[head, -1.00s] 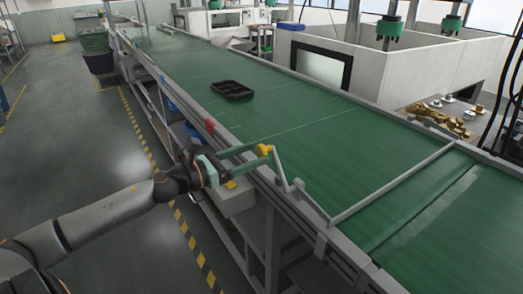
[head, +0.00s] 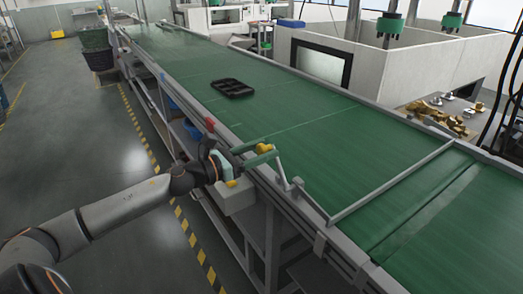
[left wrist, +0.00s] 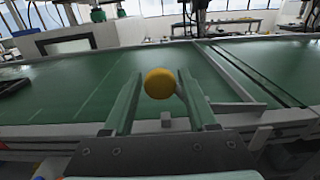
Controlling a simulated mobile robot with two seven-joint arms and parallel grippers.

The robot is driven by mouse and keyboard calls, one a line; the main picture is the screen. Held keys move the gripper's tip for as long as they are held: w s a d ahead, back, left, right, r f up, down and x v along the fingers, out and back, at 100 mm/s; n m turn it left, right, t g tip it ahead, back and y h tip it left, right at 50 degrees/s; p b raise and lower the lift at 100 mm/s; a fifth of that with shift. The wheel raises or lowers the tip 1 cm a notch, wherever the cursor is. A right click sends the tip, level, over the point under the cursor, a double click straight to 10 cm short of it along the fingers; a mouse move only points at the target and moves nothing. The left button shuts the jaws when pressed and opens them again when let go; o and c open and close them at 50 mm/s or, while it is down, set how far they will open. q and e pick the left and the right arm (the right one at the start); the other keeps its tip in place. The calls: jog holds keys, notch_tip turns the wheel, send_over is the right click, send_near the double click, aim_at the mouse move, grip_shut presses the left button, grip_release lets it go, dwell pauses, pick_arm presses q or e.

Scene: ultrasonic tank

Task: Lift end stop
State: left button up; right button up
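The end stop is a grey bar (head: 390,183) lying low across the green conveyor belt. Its bent grey lever at the near edge carries a yellow round knob (head: 264,148). My left gripper (head: 262,152) is at the knob, with its green fingers on either side. In the left wrist view the knob (left wrist: 160,83) sits between the two spread fingertips (left wrist: 158,88), with a gap to the left finger and the right finger close beside it. Part of the bar (left wrist: 228,72) shows there to the right. My right gripper is not in view.
A black tray (head: 232,88) lies on the belt (head: 310,110) farther back. A small red part (head: 210,124) is on the near rail behind my gripper. White machine walls (head: 430,65) stand beyond the belt. The floor on the left is clear.

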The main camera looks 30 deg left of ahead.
pick_arm(q)
grip_shut()
dwell(1.1)
